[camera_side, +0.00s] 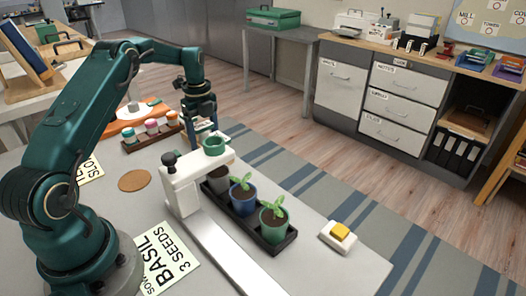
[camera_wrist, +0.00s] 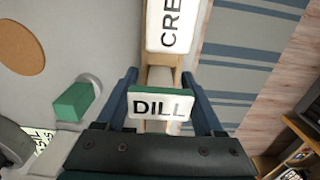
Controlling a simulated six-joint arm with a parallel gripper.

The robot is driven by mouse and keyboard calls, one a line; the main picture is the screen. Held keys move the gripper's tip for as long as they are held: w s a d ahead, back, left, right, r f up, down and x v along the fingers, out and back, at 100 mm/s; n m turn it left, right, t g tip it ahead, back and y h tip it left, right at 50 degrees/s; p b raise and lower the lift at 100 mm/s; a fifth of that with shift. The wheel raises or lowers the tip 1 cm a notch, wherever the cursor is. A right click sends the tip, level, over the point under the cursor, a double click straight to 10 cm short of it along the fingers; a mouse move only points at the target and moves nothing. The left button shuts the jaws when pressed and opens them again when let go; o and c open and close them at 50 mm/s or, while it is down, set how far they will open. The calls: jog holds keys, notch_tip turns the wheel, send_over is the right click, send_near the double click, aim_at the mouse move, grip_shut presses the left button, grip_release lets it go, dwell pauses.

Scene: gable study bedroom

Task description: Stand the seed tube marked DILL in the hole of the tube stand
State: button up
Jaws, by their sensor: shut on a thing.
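My gripper (camera_wrist: 160,92) is shut on the DILL seed tube, whose white label (camera_wrist: 161,107) with a green upper edge faces the wrist camera between the two blue fingers. Most of the tube is hidden behind the label and fingers. In the side view my gripper (camera_side: 205,122) is above the far side of the table, just behind a white stand (camera_side: 188,182) with a green ring (camera_side: 215,145) on its arm. A brown rack (camera_side: 136,143) with several coloured-lid pots is to its left. I cannot tell for certain which of these is the tube stand.
A dark tray (camera_side: 272,247) of potted seedlings lies beside the white stand. A yellow-topped white block (camera_side: 340,236) sits near the table's right end. A cork disc (camera_side: 134,181) and a BASIL card (camera_side: 163,258) lie left. A CRE label (camera_wrist: 170,25) shows ahead in the wrist view.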

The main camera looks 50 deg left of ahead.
jog(key=o, duration=1.4)
jog(key=shift+r, duration=0.1)
